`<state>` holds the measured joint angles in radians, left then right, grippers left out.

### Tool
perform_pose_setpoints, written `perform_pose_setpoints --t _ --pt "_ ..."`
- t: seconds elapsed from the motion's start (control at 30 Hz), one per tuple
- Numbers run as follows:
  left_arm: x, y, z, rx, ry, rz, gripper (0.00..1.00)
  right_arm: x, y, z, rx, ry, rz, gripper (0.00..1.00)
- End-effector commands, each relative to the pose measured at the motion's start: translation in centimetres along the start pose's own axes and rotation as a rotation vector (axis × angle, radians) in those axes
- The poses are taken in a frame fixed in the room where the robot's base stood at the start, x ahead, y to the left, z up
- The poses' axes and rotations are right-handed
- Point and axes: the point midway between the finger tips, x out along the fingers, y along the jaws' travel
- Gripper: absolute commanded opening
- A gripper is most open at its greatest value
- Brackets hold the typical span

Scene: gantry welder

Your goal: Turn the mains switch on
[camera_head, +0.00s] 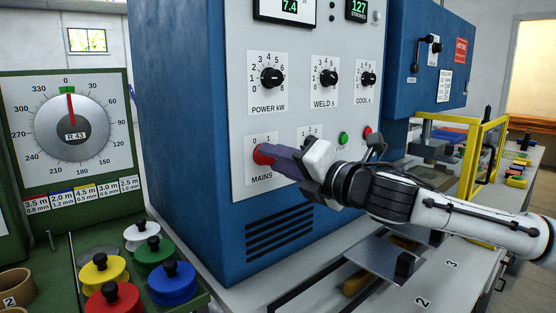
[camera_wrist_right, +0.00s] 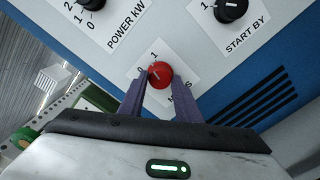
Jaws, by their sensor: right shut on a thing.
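The mains switch is a red round knob (camera_head: 262,155) on a white plate marked 0, 1 and MAINS, low on the front of the blue and grey welder cabinet. It also shows in the right wrist view (camera_wrist_right: 160,74), between the purple fingers. My right gripper (camera_head: 272,158) is shut on this knob, one finger on each side. In the right wrist view, a small pale mark on the knob seems to lie on the 0 side, but it is too small to be sure. My left gripper is not in view.
POWER (camera_head: 272,77), WELD (camera_head: 325,78) and COOL (camera_head: 368,79) knobs sit above the switch. A START BY knob (camera_wrist_right: 230,10) is to its right, partly behind my gripper in the head view. Coloured spools (camera_head: 172,284) stand lower left. A yellow frame (camera_head: 470,160) stands at right.

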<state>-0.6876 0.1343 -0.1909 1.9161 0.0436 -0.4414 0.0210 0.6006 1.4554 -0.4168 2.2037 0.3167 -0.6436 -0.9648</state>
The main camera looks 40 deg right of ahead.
Motion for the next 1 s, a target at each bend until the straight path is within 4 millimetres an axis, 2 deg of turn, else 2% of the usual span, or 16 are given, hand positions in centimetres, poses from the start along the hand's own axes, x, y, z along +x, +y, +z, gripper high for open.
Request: perform_pose_setpoints --t 0.4,1.0 --pt "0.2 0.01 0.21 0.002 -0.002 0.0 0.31 0.01 -0.04 -0.02 0.263 0.0 0.0 0.08" --pt "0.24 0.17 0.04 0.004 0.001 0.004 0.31 0.01 -0.02 0.01 0.336 0.0 -0.001 0.08"
